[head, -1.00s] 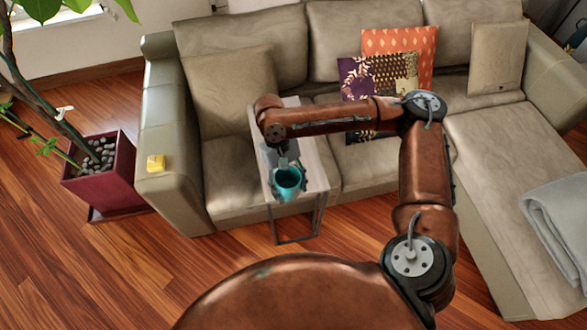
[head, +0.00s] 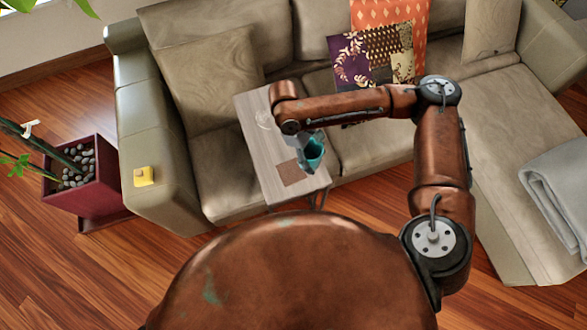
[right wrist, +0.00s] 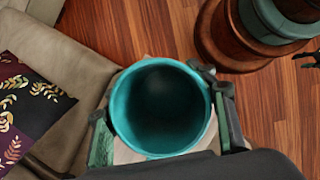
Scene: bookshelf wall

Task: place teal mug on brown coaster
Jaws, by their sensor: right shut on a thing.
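The teal mug (head: 313,153) is upright, with its open top facing up, in my right gripper (head: 303,157). In the right wrist view the mug (right wrist: 160,108) sits between the two fingers of the right gripper (right wrist: 165,130), which are shut on it. The brown coaster (head: 288,172) is a flat square on the near part of the narrow side table (head: 255,125). In the head view the mug appears just right of and above the coaster, near the table's right edge. Its height over the table is hard to tell. My left gripper is not in view.
The grey sofa (head: 225,183) surrounds the table's far side. A potted plant (head: 85,180) stands at the left.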

